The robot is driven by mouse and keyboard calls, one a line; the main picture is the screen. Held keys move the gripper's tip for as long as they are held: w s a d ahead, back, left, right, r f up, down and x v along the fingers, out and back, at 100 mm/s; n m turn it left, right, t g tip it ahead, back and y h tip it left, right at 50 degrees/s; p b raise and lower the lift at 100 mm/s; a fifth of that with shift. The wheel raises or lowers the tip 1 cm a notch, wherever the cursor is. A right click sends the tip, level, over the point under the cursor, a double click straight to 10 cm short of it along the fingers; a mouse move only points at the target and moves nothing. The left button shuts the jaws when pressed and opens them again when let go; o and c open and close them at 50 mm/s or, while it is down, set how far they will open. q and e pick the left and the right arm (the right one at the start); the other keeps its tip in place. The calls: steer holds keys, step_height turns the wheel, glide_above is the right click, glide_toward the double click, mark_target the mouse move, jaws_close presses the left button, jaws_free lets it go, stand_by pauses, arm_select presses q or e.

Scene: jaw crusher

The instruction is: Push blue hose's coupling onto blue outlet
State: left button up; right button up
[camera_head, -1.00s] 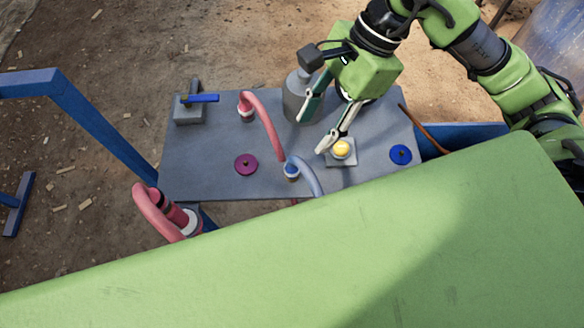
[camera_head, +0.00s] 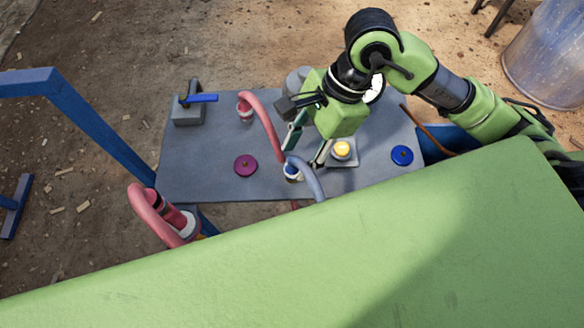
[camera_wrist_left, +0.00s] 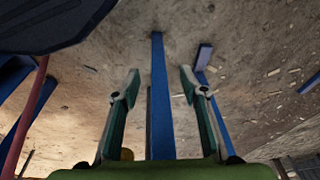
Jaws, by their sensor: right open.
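The blue-grey hose (camera_head: 308,178) arches at the front edge of the grey table. Its end with a white and blue coupling (camera_head: 292,173) is on the table beside the pink hose. A flat blue disc (camera_head: 402,155) lies at the right end of the table; I cannot tell if it is the blue outlet. My right gripper (camera_head: 304,153) is open just above and behind the coupling, with its fingers pointing down. I see no contact, though the hose end is partly covered. My left gripper (camera_wrist_left: 160,88) is open and empty in the left wrist view.
A green panel (camera_head: 300,260) fills the foreground.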

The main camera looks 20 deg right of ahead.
mark_target(296, 164)
steer(key=x, duration=0.4)
steer(key=shift+s+d, duration=0.1)
steer(key=shift+s, duration=0.05)
steer(key=shift+a+f+b, duration=0.2)
steer(key=shift+f+b, duration=0.1)
steer(key=shift+f, duration=0.2)
arm_select(q)
steer(key=shift+w+v, duration=0.25)
steer(key=shift+v, duration=0.85)
steer(key=shift+r, duration=0.1)
arm_select(e)
steer(key=c, duration=1.1)
